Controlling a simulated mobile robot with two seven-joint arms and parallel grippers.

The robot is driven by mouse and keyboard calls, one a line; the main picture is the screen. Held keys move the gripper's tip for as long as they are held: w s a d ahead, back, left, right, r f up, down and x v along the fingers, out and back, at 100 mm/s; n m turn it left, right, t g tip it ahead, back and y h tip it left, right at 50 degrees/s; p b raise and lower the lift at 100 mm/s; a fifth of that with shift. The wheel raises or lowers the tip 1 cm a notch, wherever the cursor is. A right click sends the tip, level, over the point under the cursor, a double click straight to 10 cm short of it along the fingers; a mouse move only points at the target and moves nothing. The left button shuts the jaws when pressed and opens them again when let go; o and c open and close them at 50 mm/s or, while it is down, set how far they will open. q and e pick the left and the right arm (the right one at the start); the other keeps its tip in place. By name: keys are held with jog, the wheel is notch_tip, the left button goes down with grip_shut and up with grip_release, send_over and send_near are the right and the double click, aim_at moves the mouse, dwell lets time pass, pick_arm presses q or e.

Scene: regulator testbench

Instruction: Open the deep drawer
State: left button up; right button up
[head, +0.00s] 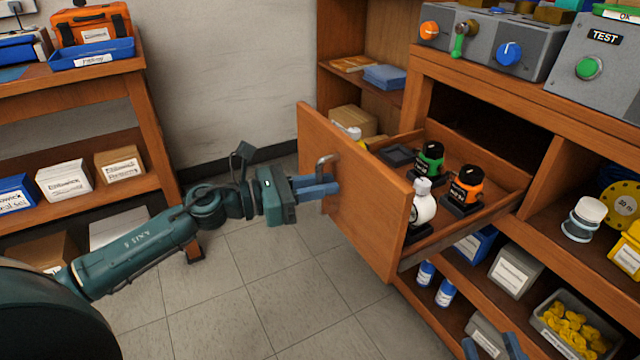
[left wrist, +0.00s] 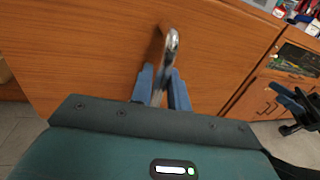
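The deep drawer (head: 352,205) is a wooden drawer pulled well out of the bench, with its inside in view. Its metal bar handle (head: 323,165) is on the front panel and also shows in the left wrist view (left wrist: 171,45). My left gripper (head: 330,189) is at the handle, its blue fingers closed on either side of the bar; they also show in the left wrist view. My right gripper (head: 492,347) is low at the bottom edge of the head view, its two fingers apart and nothing seen between them.
Lower shelves hold boxes and a bin of yellow parts (head: 570,325). A side shelf (head: 150,125) stands left. Floor before the drawer is clear.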

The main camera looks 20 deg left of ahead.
pick_arm(q)
jog(key=v, duration=1.3)
jog(key=shift+p, duration=0.3)
jog(key=shift+a, duration=0.1)
